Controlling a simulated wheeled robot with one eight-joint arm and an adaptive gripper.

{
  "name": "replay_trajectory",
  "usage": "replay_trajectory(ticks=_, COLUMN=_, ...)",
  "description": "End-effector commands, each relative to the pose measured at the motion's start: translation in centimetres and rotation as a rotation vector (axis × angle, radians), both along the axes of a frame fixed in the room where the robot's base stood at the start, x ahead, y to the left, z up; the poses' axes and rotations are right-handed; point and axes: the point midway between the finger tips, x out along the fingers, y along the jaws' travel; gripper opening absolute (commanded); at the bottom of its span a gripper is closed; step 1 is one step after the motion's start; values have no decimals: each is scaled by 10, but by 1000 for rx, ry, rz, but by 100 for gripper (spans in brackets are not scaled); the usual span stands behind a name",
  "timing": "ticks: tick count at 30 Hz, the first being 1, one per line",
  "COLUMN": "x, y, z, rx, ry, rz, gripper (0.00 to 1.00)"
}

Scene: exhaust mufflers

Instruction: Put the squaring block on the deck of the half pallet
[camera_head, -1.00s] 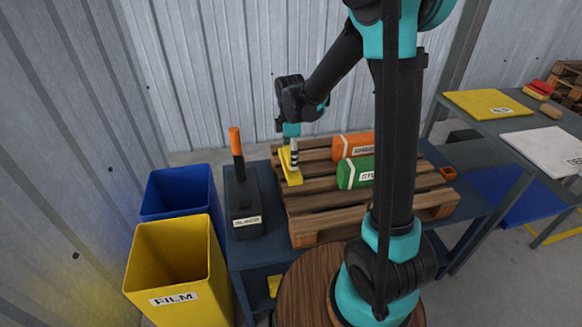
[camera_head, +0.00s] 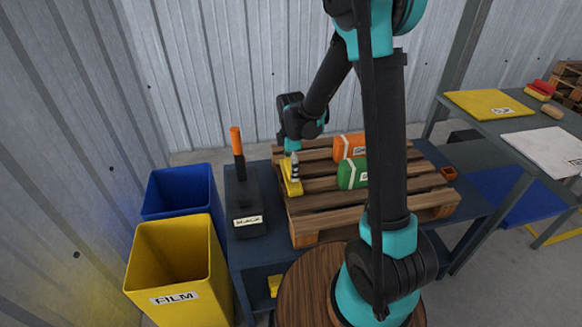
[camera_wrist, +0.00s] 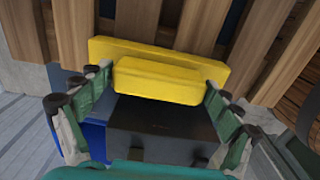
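The squaring block is a yellow stepped piece (camera_head: 291,184) at the left end of the half pallet (camera_head: 330,200) in the head view. My gripper (camera_head: 292,155) is directly above it, pointing down. The block's wider flange lies behind, against the view of the pallet boards (camera_wrist: 145,18). I cannot tell whether its underside touches the deck.
Green (camera_head: 353,174) and orange (camera_head: 349,146) packages lie on the pallet. A dark, labelled stand with an orange-topped post (camera_head: 245,195) is left of the pallet. Blue (camera_head: 180,190) and yellow (camera_head: 175,265) bins stand further left. Bare slats lie at the pallet's front.

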Motion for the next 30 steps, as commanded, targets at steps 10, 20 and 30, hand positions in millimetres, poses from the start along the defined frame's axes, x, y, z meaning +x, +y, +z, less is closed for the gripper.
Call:
replay_trajectory(ticks=10, x=0, y=0, z=0, rx=0, ry=0, rz=0, gripper=100)
replay_trajectory(ticks=20, x=0, y=0, z=32, rx=0, ry=0, rz=0, gripper=100)
replay_trajectory(ticks=30, x=-1, y=0, z=96, rx=0, ry=0, rz=0, gripper=100)
